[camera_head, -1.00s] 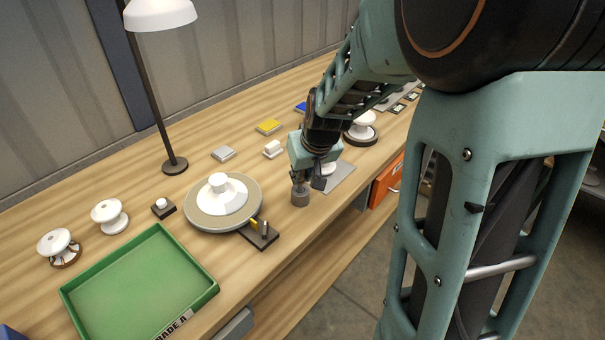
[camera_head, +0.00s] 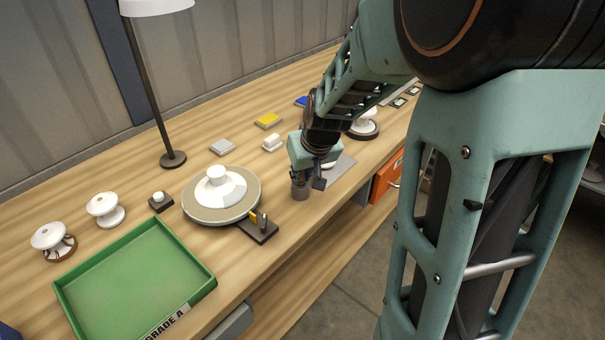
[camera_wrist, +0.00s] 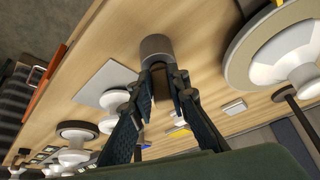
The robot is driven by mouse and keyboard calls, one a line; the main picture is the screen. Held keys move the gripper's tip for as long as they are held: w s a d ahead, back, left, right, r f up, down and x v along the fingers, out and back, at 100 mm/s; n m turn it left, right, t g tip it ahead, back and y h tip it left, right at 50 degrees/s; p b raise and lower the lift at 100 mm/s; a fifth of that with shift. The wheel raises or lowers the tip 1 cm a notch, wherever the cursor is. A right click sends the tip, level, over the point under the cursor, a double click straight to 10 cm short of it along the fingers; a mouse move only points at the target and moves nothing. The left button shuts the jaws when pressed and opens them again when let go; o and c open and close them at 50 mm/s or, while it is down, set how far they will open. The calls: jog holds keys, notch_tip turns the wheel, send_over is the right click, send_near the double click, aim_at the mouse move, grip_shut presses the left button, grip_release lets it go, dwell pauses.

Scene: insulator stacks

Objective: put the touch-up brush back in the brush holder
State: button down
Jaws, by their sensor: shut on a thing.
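A grey cylindrical cup (camera_head: 300,192), which looks like the brush holder, stands upright near the front edge of the bench. It also shows in the wrist view (camera_wrist: 156,46). My gripper (camera_head: 299,178) points down right over the cup, its fingertips at the cup's rim. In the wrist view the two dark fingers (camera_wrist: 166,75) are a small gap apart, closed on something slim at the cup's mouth.
A round turntable (camera_head: 190,211) with a white insulator and a small dark stand (camera_head: 262,234) are left of the cup. A green tray (camera_head: 207,287) is further left. A lamp (camera_head: 172,159) stands behind.

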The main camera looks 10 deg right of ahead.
jog(key=shift+f, duration=0.2)
jog(key=c, duration=1.8)
grip_release()
jog(key=shift+o, duration=0.2)
jog(key=v, duration=0.7)
jog(key=shift+r, duration=0.3)
